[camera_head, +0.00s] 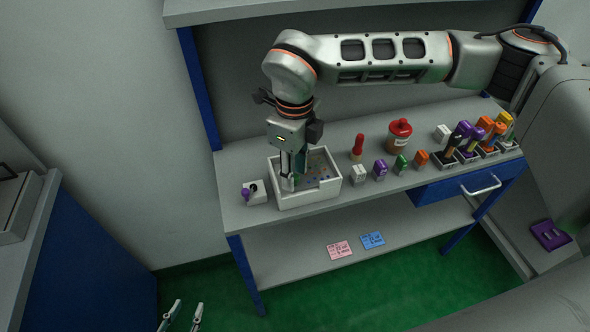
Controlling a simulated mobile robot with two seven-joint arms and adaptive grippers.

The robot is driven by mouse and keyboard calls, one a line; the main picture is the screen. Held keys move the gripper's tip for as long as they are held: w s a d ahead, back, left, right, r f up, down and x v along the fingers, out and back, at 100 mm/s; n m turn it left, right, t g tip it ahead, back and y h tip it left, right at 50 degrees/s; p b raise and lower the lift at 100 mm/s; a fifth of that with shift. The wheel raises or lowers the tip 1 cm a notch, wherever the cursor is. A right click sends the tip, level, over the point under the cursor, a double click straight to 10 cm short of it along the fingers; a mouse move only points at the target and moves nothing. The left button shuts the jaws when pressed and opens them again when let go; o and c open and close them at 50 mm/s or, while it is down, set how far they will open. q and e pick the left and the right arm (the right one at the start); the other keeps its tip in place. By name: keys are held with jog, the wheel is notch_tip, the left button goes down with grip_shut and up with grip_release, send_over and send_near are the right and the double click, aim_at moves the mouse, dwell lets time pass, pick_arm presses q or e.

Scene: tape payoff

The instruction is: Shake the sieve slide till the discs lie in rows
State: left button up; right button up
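A white open-topped box (310,197) stands at the left end of the grey worktop, with small dark and coloured specks, perhaps the discs (318,172), on its grey inside. I cannot make out the sieve slide or any rows. My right gripper (291,184) points down into the left part of the box. Its fingers partly hide the inside, and I cannot tell whether they are closed on anything. My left gripper (183,317) is low at the bottom edge, away from the worktop, its two fingertips apart with nothing between them.
A white block with a purple part (257,193) stands left of the box. Right of it are a red-topped item (357,148), a red-lidded jar (399,136), several small coloured blocks and filled dark holders. A pink card (340,249) and a blue card (372,240) lie on the lower shelf.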

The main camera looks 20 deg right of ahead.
notch_tip(320, 180, up, 12)
dwell(0.6)
